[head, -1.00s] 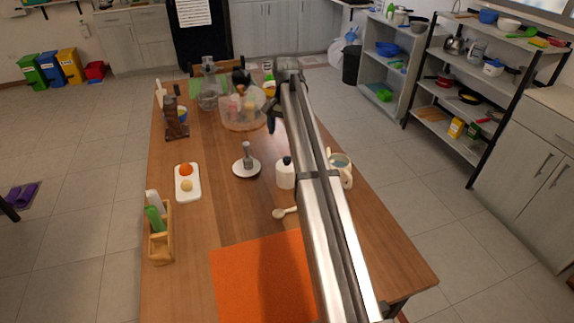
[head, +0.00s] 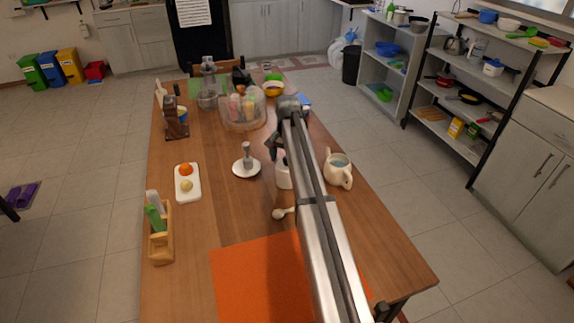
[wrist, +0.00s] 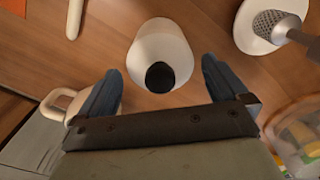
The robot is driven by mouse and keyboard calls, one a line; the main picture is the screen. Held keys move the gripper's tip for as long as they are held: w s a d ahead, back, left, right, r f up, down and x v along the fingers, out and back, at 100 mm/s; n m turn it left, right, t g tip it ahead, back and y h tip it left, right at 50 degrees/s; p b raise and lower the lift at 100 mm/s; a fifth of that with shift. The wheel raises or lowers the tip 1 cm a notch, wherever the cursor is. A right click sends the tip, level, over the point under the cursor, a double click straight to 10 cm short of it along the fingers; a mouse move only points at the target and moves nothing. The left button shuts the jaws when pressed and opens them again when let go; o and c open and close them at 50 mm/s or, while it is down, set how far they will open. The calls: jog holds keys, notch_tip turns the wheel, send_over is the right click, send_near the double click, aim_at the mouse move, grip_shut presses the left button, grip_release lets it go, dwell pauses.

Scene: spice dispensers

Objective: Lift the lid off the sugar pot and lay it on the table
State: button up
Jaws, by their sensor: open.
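The sugar pot (head: 282,179) is a white, rounded pot standing upright on the wooden table. My arm partly covers it in the head view. In the wrist view the sugar pot (wrist: 161,42) shows from above, with a black knob (wrist: 160,77) on its lid. The lid is on the pot. My gripper (wrist: 160,70) is open and empty, with one dark finger on each side of the knob in the picture. The fingers look apart from the pot; their height above it is unclear. In the head view my gripper (head: 275,148) is at the pot's far side.
A cream pot with handle (head: 338,171) stands right of the sugar pot. A white disc with a metal post (head: 246,167) stands to its left, and a white spoon (head: 284,212) lies in front. An orange mat (head: 255,275) covers the near table. A clear container (head: 243,112) stands behind.

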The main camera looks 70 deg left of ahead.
jog(key=shift+f, duration=0.15)
jog(key=c, duration=0.9)
